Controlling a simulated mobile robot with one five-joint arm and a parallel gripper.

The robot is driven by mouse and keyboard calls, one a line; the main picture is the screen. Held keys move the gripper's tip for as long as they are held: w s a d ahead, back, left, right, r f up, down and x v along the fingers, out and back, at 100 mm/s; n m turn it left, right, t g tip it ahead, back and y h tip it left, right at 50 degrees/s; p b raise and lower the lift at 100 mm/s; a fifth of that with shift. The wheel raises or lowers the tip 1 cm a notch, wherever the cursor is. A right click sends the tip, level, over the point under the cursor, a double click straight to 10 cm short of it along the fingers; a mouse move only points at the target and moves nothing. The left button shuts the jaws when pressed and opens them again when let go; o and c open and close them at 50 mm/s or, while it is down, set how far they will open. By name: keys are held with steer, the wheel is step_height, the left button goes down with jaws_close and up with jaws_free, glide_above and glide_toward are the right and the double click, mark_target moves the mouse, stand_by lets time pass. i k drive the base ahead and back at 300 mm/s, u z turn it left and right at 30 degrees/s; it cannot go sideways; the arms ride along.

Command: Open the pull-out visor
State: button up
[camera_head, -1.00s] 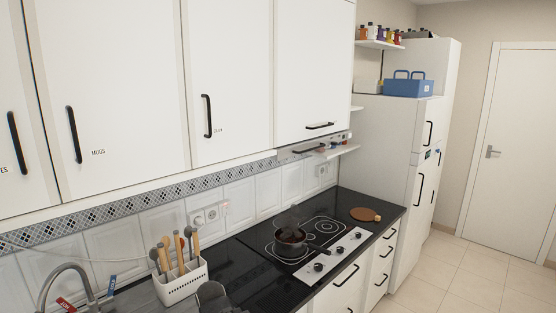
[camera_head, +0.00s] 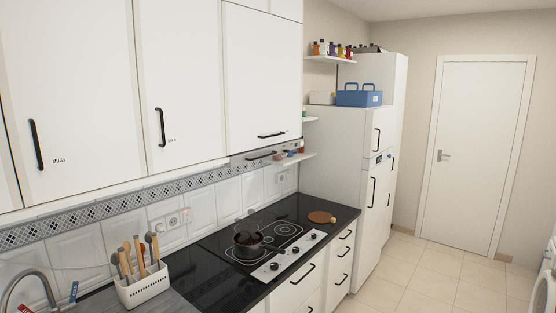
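The pull-out visor (camera_head: 262,155) is a slim strip under the white upper cabinet (camera_head: 265,85), above the hob. A dark bar handle shows along its front, and it looks pushed in flush or nearly so. The cabinet above has its own black handle (camera_head: 271,135). The black hob (camera_head: 262,242) lies below, with a dark pot (camera_head: 248,243) on its left burner. My gripper is not in view.
A black counter runs under the cabinets, with a white utensil holder (camera_head: 143,286) and a round wooden board (camera_head: 321,217). A fridge (camera_head: 345,180) stands beyond. The tiled floor (camera_head: 430,275) at right is clear. A white door (camera_head: 478,150) is at the back.

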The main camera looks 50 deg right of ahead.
mark_target(243, 158)
steer(key=z, duration=0.4)
steer(key=i, duration=1)
steer(key=u, duration=0.4)
steer(key=k, duration=0.8)
steer(key=z, duration=0.15)
steer(key=i, duration=0.8)
steer(key=u, duration=0.05)
